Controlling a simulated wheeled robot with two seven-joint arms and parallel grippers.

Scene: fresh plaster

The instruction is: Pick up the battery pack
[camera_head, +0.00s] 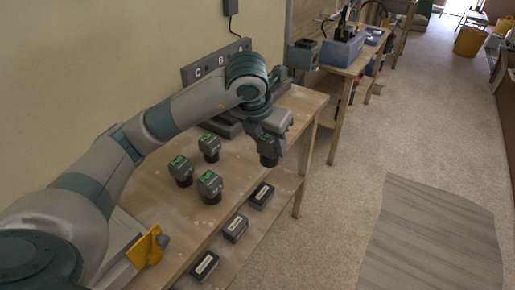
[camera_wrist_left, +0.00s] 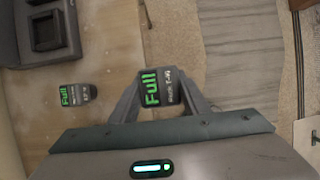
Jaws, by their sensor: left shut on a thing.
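My left gripper (camera_head: 272,133) is shut on a grey and black battery pack (camera_head: 268,151) near the right end of the workbench. In the left wrist view the same battery pack (camera_wrist_left: 160,87) sits between the two fingers, its green "Full" display facing the camera. Three similar battery packs stand upright on the bench: one at the back (camera_head: 208,147), one to the left (camera_head: 181,169) and one nearer the front (camera_head: 209,186). The left wrist view shows another pack on the bench (camera_wrist_left: 76,95), also reading "Full". My right gripper is out of view.
A grey board marked C, B, A (camera_head: 196,73) stands against the wall, partly behind my arm. Several dark labelled blocks, such as this one (camera_head: 235,228), lie on the lower shelf. A yellow object (camera_head: 146,249) is at the bench's near left.

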